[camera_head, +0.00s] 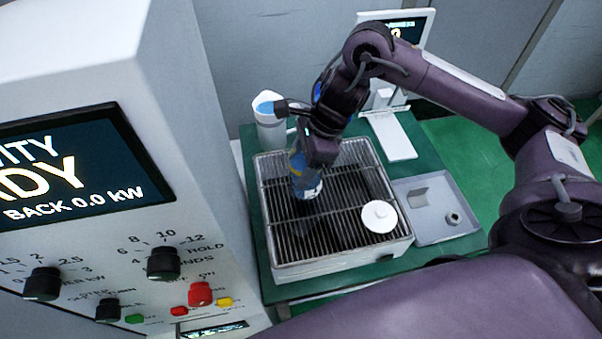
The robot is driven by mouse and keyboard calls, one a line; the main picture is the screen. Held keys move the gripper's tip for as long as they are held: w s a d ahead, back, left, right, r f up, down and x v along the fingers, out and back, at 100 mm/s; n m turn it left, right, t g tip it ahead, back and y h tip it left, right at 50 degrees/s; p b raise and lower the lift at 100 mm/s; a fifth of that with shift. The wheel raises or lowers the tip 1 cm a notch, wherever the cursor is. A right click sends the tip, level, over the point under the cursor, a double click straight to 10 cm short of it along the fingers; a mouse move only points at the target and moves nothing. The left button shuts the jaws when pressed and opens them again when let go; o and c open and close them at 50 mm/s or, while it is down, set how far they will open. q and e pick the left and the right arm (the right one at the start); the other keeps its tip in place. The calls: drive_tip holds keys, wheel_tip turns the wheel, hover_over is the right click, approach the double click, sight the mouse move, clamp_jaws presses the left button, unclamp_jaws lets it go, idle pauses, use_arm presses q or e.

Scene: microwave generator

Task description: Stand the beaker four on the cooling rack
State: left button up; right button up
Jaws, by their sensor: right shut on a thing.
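The beaker (305,187) is glassy with blue at its upper part and a pale label near its base. It is upright over the left middle of the cooling rack (340,252), a box with a dark slatted top. My right gripper (304,160) comes down from above and is shut on the beaker, hiding part of its top. I cannot tell whether the beaker's base touches the slats. My left gripper is not in view.
A white round lid (379,216) lies on the rack's right front. A white container (269,122) stands behind the rack at left. A grey tray (437,212) is at right, with a white scale-like device (393,135) behind. The generator panel (110,190) rises at left.

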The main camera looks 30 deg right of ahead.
drive_tip(key=shift+f, duration=0.3)
wheel_tip(320, 180, down, 2)
drive_tip(key=shift+a, duration=0.1)
drive_tip(key=shift+f, duration=0.5)
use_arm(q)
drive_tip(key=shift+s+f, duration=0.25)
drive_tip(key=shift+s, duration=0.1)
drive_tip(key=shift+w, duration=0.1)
use_arm(e)
drive_tip(key=shift+f+b, duration=0.15)
drive_tip(key=shift+b, duration=0.2)
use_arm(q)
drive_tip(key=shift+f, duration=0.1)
use_arm(e)
drive_tip(key=o, duration=1.2)
drive_tip(key=shift+o, duration=0.2)
